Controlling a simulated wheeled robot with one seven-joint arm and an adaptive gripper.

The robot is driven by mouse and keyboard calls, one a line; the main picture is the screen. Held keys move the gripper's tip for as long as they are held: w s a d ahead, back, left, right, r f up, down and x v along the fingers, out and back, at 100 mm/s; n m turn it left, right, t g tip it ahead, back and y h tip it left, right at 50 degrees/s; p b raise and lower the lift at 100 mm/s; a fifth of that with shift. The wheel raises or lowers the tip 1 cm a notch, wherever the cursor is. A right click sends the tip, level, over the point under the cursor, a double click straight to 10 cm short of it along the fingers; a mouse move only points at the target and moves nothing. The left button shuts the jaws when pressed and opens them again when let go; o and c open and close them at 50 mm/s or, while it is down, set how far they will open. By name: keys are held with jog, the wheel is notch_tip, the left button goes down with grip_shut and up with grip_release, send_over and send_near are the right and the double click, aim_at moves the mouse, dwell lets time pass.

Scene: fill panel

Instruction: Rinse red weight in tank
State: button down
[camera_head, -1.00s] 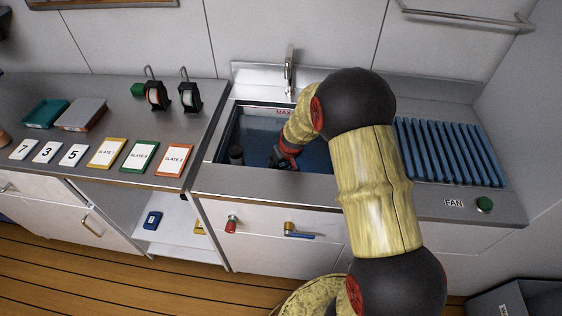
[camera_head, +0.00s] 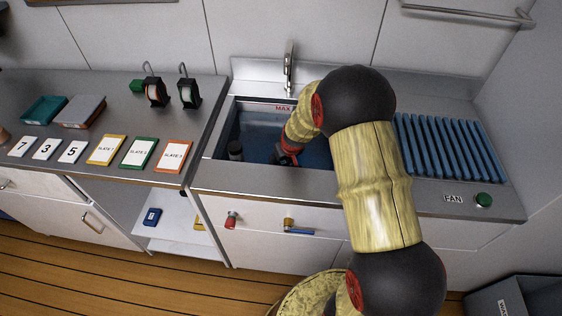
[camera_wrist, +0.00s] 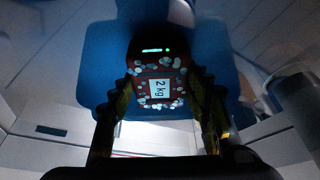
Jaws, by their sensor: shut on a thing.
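The tank (camera_head: 226,133) is a steel sink with blue water in it and a red MAX mark (camera_head: 283,108) on its back wall. My gripper (camera_head: 286,160) reaches down into the tank, near its front wall. In the wrist view my gripper (camera_wrist: 160,95) is shut on the red weight (camera_wrist: 147,72), with a finger on each side. The weight is a dark red block with a white "2 kg" label, pale round specks or bubbles and a small lit green bar. In the head view the weight is not clearly seen.
A dark cylinder (camera_head: 235,150) stands in the tank's left side. A faucet (camera_head: 288,68) rises behind. A blue ribbed rack (camera_head: 450,152) lies to the right, by the green FAN button (camera_head: 484,200). Slates, number cards and reels occupy the left counter.

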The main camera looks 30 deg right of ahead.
jog(key=shift+s+d+r, duration=0.15)
jog(key=shift+d, duration=0.25)
jog(key=shift+s+d+r, duration=0.1)
jog(key=shift+s+d, duration=0.05)
jog(key=shift+d, duration=0.25)
jog(key=shift+w+a+p, duration=0.65)
jog(key=shift+a+p, duration=0.2)
jog(key=shift+a, duration=0.15)
dwell(0.9)
jog(key=shift+s+d+b, duration=0.7)
jog(key=shift+d+b, duration=0.15)
jog(key=shift+d, duration=0.15)
dwell(0.6)
jog(key=shift+w+a+p, duration=0.7)
jog(key=shift+a+p, duration=0.15)
jog(key=shift+a, duration=0.15)
dwell(1.5)
